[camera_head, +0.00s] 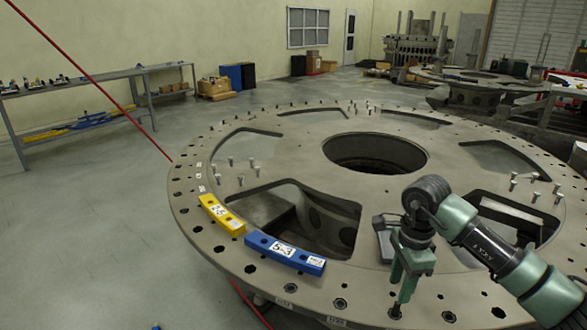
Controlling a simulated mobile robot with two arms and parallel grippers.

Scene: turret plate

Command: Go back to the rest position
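The large grey round turret plate (245,196) fills the middle and right of the head view, with a round central hole and several cut-outs. A yellow curved segment (222,214) with a white label lies on its left rim. A blue curved segment (285,252) labelled "5-3" lies beside it, nearer the front. My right gripper (397,308) hangs from the green arm at the right, pointing down over the front of the plate, apart from both segments. Its fingers look narrow, and I cannot tell if they are open or shut. My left gripper is not in view.
Several bolts (239,180) stand upright on the plate. A grey workbench (98,74) with tools stands at the left wall. A red line (95,81) crosses the upper left. The floor (90,220) left of the plate is clear. Machinery (412,48) stands at the back.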

